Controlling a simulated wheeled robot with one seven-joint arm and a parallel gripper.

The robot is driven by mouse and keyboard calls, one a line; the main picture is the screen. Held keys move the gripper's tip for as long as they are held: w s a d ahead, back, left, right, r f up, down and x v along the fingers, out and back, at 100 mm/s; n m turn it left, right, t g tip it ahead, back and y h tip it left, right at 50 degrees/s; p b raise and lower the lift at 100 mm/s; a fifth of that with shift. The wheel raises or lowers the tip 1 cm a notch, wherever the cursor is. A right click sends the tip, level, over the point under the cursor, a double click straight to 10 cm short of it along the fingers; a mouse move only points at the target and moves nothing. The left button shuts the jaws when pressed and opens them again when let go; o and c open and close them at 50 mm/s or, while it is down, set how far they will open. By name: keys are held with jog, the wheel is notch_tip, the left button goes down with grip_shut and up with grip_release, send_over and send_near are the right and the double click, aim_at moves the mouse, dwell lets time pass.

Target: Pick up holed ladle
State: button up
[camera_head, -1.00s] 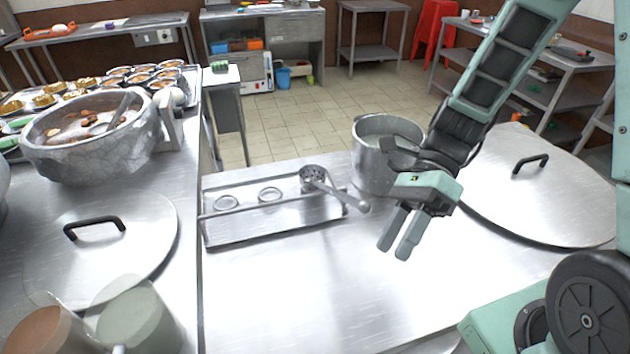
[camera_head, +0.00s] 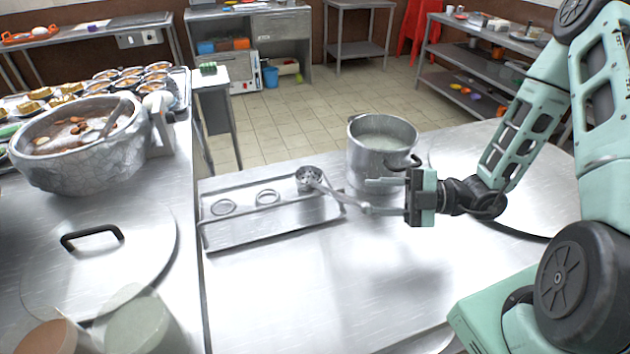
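The holed ladle (camera_head: 309,179) is a metal ladle with a perforated bowl. Its bowl rests at the right end of a shallow metal tray (camera_head: 225,240), and its handle slants down to the right past the tray's edge. My gripper (camera_head: 368,197) is to the right of the tray, turned sideways with its fingers pointing left. The fingers look parted, one above the other, with the lower one by the handle's end. I cannot tell whether they touch the handle. The ladle does not look lifted.
A stockpot (camera_head: 383,150) of pale liquid stands just behind my gripper. A large lid (camera_head: 470,165) lies at the right, partly behind my arm. Another lid (camera_head: 98,262) and a large stone-like pot (camera_head: 85,160) are on the left counter. The front counter is clear.

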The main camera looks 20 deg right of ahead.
aim_at(328, 189)
jog(key=p+x, duration=0.1)
jog(key=x, duration=0.8)
jog(key=shift+w+a+f+p, duration=0.2)
jog(key=shift+w+f+p, duration=0.05)
jog(key=shift+w+p, duration=0.1)
grip_shut()
dwell(1.0)
